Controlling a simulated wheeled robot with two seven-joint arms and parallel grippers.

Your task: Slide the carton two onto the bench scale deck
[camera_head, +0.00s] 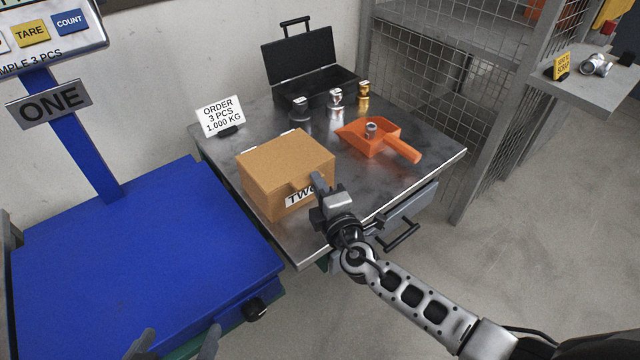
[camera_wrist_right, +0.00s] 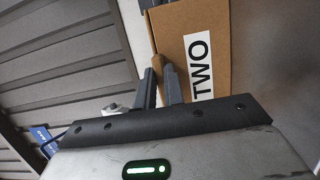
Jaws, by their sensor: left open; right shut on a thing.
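Carton two (camera_head: 285,165) is a closed brown cardboard box with a white TWO label on its front. It stands on the metal bench top near the left edge and also shows in the right wrist view (camera_wrist_right: 225,20). The bench scale's wide blue deck (camera_head: 130,260) is bare, left of the bench and apart from the carton. My right gripper (camera_head: 322,188) is at the carton's front beside the label; in the wrist view its fingers close on a brown edge of the carton. My left gripper (camera_head: 180,342) is open and empty, low over the deck's front edge, partly cut off.
A blue post with a ONE sign (camera_head: 50,103) rises behind the deck. An order card (camera_head: 219,115) stands behind the carton. An orange scoop (camera_head: 372,143) with a metal part, small weights (camera_head: 335,98) and an open black case (camera_head: 300,70) occupy the bench's back and right.

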